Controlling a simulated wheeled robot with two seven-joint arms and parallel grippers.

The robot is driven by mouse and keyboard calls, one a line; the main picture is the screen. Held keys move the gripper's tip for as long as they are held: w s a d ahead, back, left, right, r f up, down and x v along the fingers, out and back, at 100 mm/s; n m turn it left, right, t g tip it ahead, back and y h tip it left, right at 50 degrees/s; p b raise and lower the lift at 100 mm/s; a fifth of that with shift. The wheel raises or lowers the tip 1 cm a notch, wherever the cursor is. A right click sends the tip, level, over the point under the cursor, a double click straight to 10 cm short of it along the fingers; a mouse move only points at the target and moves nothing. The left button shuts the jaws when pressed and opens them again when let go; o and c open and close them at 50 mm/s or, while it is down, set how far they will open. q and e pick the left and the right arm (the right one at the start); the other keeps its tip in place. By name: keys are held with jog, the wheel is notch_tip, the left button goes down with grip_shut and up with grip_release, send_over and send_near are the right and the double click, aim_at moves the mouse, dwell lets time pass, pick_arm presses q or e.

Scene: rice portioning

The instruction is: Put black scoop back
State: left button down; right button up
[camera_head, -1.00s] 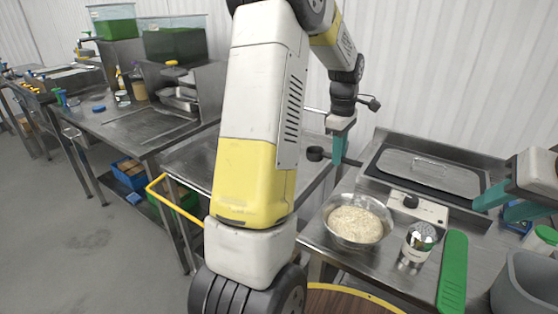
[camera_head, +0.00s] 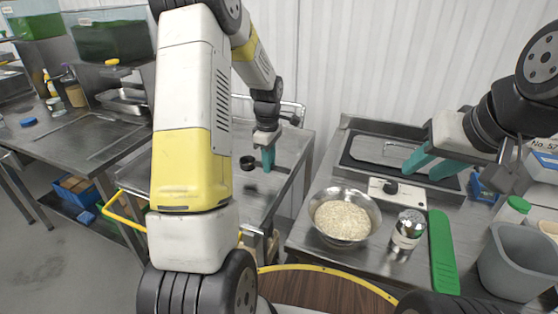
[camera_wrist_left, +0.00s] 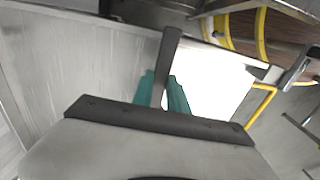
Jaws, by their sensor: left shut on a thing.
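My left gripper (camera_head: 267,160) has teal fingers and is shut on the black scoop (camera_head: 248,162). It holds the scoop over the metal table left of the rice counter; whether the scoop touches the table I cannot tell. In the left wrist view, the scoop's dark handle (camera_wrist_left: 171,50) stands between the teal fingers (camera_wrist_left: 165,92) of my left gripper. My right gripper (camera_head: 430,165) is open and empty in front of the steel lidded pan (camera_head: 385,152), its two teal fingers apart.
A steel bowl of rice (camera_head: 342,217) stands on the right counter. Beside it are a shaker (camera_head: 407,230), a green board (camera_head: 443,252) and a grey bin (camera_head: 517,264). A round wooden top (camera_head: 330,290) is in front. The left bench (camera_head: 80,142) has bare room.

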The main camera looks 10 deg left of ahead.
pick_arm(q)
jog(key=shift+f, duration=1.6)
jog(key=c, duration=1.3)
grip_release()
jog(key=shift+f, duration=0.1)
notch_tip(320, 180, up, 12)
jog(key=shift+f, duration=0.1)
jog(key=s+d+r+m+t+h, duration=0.1)
jog(key=s+d+r+m+t, duration=0.2)
jog(key=s+r+m, duration=0.6)
jog(key=s+d+r+m+t, duration=0.1)
jog(key=s+m, duration=0.3)
jog(key=s, duration=0.4)
jog(key=s+d+r+m+t+h, duration=0.1)
jog(key=s+d+r+m+t, duration=0.1)
jog(key=s, duration=0.6)
jog(key=shift+s+d+r+m, duration=0.3)
jog(key=shift+d+r+m, duration=0.15)
jog(key=shift+r+m, duration=0.6)
